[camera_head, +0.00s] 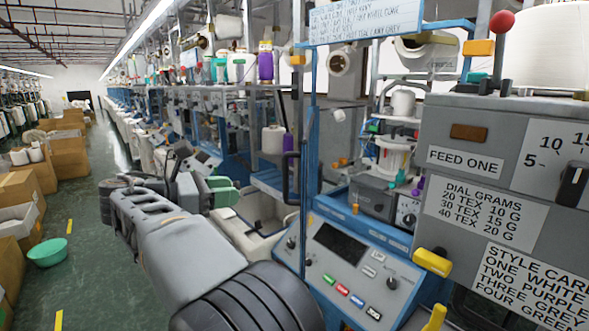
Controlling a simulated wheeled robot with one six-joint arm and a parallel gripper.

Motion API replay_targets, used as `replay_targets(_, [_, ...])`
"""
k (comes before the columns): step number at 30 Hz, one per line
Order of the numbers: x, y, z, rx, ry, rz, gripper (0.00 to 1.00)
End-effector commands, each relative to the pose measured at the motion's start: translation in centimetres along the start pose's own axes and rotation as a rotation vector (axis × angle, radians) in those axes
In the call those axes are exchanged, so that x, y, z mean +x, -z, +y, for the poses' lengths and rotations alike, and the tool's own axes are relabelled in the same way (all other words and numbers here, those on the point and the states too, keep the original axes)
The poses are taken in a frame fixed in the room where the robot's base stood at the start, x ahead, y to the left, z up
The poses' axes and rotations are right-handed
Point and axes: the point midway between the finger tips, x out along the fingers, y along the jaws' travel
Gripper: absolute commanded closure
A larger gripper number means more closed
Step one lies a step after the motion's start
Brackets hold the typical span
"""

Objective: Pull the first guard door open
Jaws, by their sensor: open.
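The first guard door shows as a thin blue upright frame (309,130) on the nearest knitting machine. A black bar handle (291,180) stands upright at its left edge. I cannot tell from this view whether the door is fully closed. My grey arm rises from the bottom and bends at the left. A pale machine tray (250,225) lies behind and below the fingers.
A control panel (345,265) with buttons is right of my arm. A grey cabinet (490,150) with labels and a yellow lever (432,262) fills the right. Boxes (20,190) and a green basin (47,252) line the left aisle, whose floor is otherwise clear.

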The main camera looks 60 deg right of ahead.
Motion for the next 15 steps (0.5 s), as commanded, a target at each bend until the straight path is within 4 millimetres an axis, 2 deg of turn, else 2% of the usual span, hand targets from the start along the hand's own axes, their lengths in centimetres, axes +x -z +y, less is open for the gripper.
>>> replay_targets(3, [0.6, -1.6, 0.6, -0.062, 0.059, -0.100, 0.59])
replay_targets(8, [1.9, -2.8, 0.7, -0.094, 0.087, -0.148, 0.59])
replay_targets(15, [6.2, -3.5, 0.3, -0.096, 0.087, -0.148, 0.59])
